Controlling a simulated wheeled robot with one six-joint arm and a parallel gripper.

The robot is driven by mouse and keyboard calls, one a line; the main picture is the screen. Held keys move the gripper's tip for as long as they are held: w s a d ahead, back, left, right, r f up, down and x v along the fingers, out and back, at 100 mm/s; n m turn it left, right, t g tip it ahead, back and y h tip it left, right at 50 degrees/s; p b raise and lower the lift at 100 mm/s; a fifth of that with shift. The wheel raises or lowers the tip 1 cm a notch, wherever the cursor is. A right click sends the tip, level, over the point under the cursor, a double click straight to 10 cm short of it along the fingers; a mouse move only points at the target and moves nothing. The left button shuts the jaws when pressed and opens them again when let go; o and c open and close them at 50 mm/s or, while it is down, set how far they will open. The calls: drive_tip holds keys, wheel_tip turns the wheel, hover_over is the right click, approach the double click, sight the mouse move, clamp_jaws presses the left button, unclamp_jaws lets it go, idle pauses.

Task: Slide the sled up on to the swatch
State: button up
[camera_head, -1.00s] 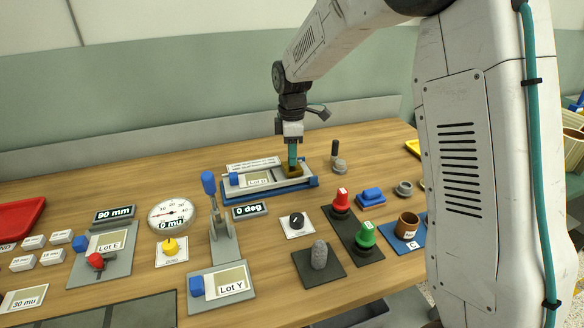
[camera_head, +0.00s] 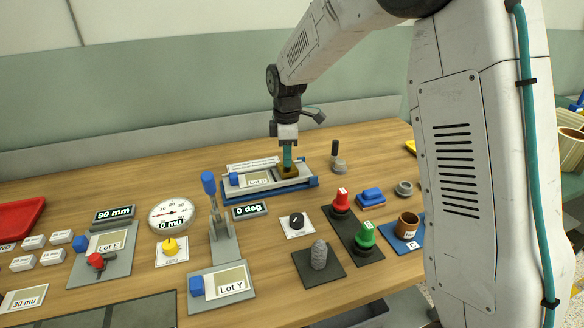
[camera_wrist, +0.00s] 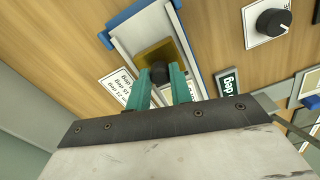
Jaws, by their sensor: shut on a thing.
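The sled is a brass-coloured block (camera_head: 291,171) with a dark knob on top, which shows in the wrist view (camera_wrist: 158,72). It sits on a pale inclined plate (camera_head: 300,181) in a blue frame. My gripper (camera_head: 287,163) is upright above the sled, with its teal fingers shut on the knob; the fingers also show in the wrist view (camera_wrist: 161,84). The swatch, a tan card marked Lot D (camera_head: 256,181), lies on the plate just left of the sled. In the wrist view my gripper hides it.
A 0 deg display (camera_head: 250,211) and a black dial (camera_head: 296,222) stand in front of the plate. A lever stand (camera_head: 222,235) is front left. A grey post (camera_head: 338,160) stands behind right, and a blue block (camera_head: 370,195) is to the right.

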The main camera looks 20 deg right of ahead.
drive_tip(key=shift+a, duration=4.25)
drive_tip(key=o, duration=1)
wheel_tip(320, 180, up, 8)
drive_tip(key=s+d+r+m, duration=0.1)
drive_tip(key=s+d+m, duration=0.3)
drive_tip(key=s, duration=0.8)
drive_tip(key=s+d+r+m+t, duration=0.1)
drive_tip(key=s+d+m, duration=0.4)
drive_tip(key=s, duration=0.8)
drive_tip(key=s+d+r+m, duration=0.2)
drive_tip(key=s+d+m, duration=0.3)
drive_tip(key=s, duration=0.8)
drive_tip(key=shift+s+r+m, duration=0.1)
drive_tip(key=shift+s+m, duration=0.1)
drive_tip(key=shift+m, duration=0.3)
